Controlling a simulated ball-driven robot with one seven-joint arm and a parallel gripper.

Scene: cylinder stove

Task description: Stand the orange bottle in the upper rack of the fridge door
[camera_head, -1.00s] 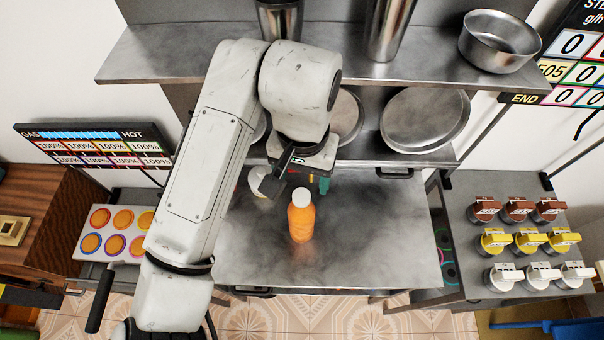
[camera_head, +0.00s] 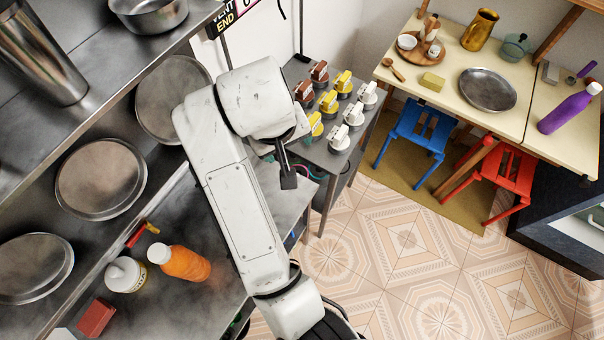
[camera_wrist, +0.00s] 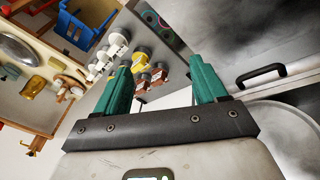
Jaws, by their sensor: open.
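The orange bottle (camera_head: 180,262) with a white cap stands on the steel counter (camera_head: 215,300) at the lower left of the head view, apart from my gripper. My gripper shows in the wrist view (camera_wrist: 165,88) with its two green fingers spread wide and nothing between them. In the head view my arm reaches up and right of the bottle, and the fingers are hidden behind the wrist. No fridge door or upper rack can be made out in either view.
A white bottle (camera_head: 126,275) and a red block (camera_head: 96,318) are beside the orange bottle. A rack of valve knobs (camera_head: 339,136) stands beyond my arm. A cream table (camera_head: 450,95) with dishes and a purple bottle (camera_head: 570,108) is at the right. Tiled floor (camera_head: 420,260) is open.

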